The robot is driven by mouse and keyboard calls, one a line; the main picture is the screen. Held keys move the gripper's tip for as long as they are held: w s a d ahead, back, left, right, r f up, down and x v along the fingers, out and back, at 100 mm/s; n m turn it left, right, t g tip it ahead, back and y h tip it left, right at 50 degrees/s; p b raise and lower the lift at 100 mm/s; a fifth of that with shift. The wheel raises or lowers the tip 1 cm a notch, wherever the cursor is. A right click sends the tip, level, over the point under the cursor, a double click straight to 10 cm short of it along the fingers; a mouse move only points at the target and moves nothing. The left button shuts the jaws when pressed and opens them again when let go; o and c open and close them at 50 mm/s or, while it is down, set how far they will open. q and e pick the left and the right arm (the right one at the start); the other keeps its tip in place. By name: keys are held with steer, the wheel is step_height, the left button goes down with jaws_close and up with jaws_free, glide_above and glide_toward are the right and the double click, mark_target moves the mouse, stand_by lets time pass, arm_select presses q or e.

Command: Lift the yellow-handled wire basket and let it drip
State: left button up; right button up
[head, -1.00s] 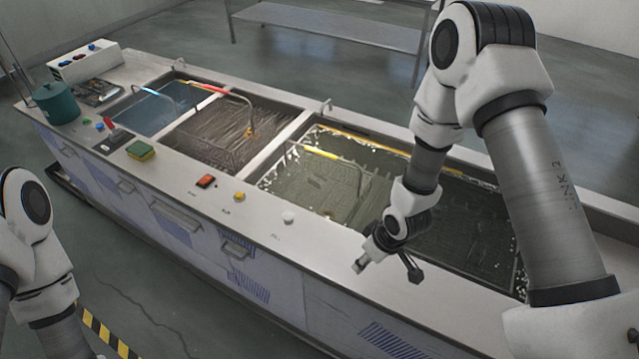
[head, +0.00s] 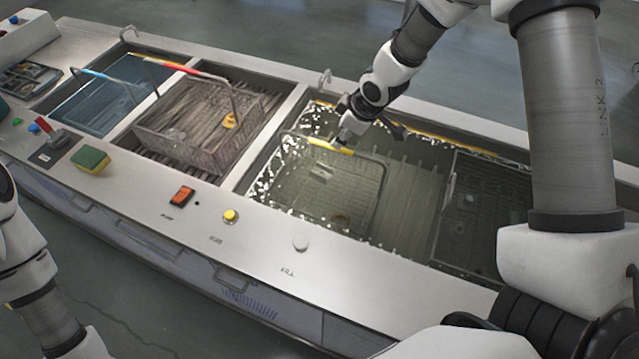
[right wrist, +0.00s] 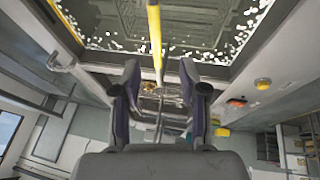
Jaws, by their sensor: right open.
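The wire basket (head: 313,190) with the yellow handle (head: 322,144) sits low in the liquid of the tank right of the middle. Its handle bar stands above the surface. In the right wrist view, the yellow handle (right wrist: 155,28) runs lengthwise toward the gap between the two spread fingers of the right gripper (right wrist: 160,72). I cannot tell whether the fingers touch it. My left arm shows at the left edge, its gripper out of view.
A red-handled basket (head: 180,140) sits in the brown tank to the left, beside a blue tank (head: 97,107). The tank rim carries hooks. A sponge (head: 90,159), a red switch (head: 182,195) and buttons lie along the front counter (head: 140,190). A dark mesh panel (head: 484,200) stands at the right.

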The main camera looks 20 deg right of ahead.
steer(key=p+x, duration=0.1)
steer(key=x, duration=0.1)
steer(key=p+x, duration=0.1)
steer(key=x, duration=0.2)
steer(key=p+x, duration=0.1)
steer(key=x, duration=0.2)
steer(key=shift+w+d+f, duration=0.1)
steer(key=shift+d+f, duration=0.1)
steer(key=shift+d, duration=0.15)
steer(key=shift+w+f, duration=0.25)
steer(key=shift+f, duration=0.2)
arm_select(q)
steer(key=shift+w+r, duration=0.2)
steer(key=shift+r, duration=0.35)
steer(key=shift+w+r, duration=0.2)
steer(key=shift+r, duration=0.35)
arm_select(e)
steer(key=shift+s+r, duration=0.1)
steer(key=shift+r, duration=0.05)
jaws_close()
